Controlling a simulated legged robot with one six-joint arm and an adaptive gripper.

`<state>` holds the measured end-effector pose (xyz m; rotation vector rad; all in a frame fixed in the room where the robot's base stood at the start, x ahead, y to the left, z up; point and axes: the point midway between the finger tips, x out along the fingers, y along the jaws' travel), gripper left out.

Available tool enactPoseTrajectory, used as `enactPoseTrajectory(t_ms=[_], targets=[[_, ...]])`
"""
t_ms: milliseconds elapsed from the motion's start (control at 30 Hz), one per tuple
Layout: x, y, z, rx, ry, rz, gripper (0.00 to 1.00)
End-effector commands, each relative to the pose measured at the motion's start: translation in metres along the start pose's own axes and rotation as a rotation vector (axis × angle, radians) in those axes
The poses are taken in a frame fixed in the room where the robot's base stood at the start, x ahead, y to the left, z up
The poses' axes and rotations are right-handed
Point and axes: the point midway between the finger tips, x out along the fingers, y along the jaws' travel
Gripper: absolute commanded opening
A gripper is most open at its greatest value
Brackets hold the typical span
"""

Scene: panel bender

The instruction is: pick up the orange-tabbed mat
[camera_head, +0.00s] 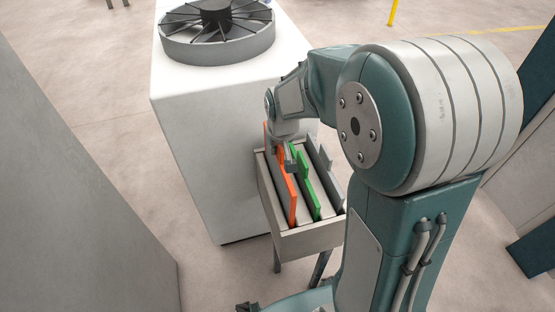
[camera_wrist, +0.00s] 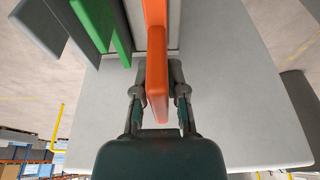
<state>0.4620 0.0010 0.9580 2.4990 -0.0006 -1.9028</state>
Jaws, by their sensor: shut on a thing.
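The orange-tabbed mat (camera_head: 283,185) stands on edge in the left slot of a grey bin (camera_head: 305,243). In the wrist view the orange mat (camera_wrist: 157,72) runs down between the fingers of my gripper (camera_wrist: 158,95). The gripper is shut on its upper part. In the head view my gripper (camera_head: 287,150) is over the far part of the bin, and its fingertips are partly hidden by the arm. The mat's lower part is hidden inside the bin.
A green mat (camera_head: 304,178) stands just right of the orange one, with a grey mat (camera_head: 325,172) beyond it. Grey panels flank the left side.

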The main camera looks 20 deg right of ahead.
Motion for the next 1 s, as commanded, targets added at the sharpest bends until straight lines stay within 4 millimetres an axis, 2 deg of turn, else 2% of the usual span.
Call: enactPoseTrajectory(t_ms=[33,700,1000], targets=[[-0.01,0.0,-0.004,0.0,0.007,0.0,0.0],[-0.124,0.0,-0.035,0.0,0.006,0.0,0.0],[-0.168,0.0,-0.047,0.0,0.004,0.0,0.0]])
